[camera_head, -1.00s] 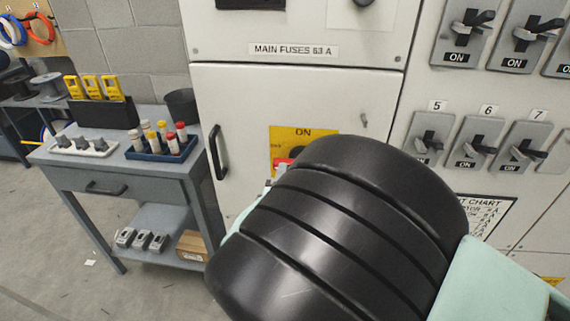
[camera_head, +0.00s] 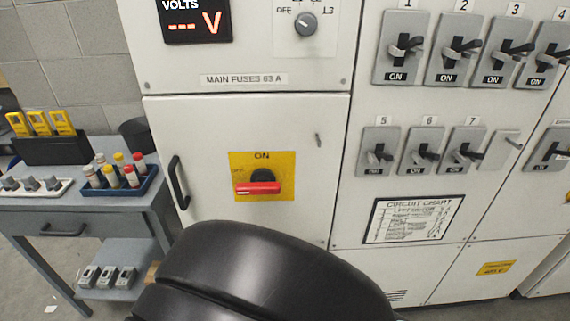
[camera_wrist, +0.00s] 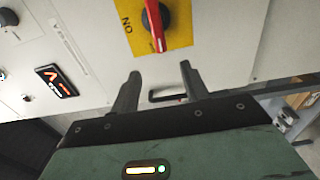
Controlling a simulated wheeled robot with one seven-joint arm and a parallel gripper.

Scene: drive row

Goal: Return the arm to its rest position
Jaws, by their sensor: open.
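My arm (camera_head: 260,280) shows as a large black rounded link at the bottom middle of the head view. My gripper (camera_wrist: 158,78) shows in the wrist view with its two dark fingers apart and nothing between them. It is hidden behind my arm in the head view. Beyond the fingers is the cabinet front with the red rotary switch handle (camera_wrist: 153,25) on its yellow plate (camera_wrist: 178,35). In the head view the red handle (camera_head: 258,188) lies level below the word ON on the yellow plate (camera_head: 280,160). The fingers appear apart from the handle.
The grey cabinet (camera_head: 230,120) fills the middle and right, with several lever switches (camera_head: 400,45) and a black door handle (camera_head: 179,182). A workbench (camera_head: 100,205) at the left holds a blue tray (camera_head: 120,188) of fuses and yellow meters (camera_head: 40,122). Floor shows at lower left.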

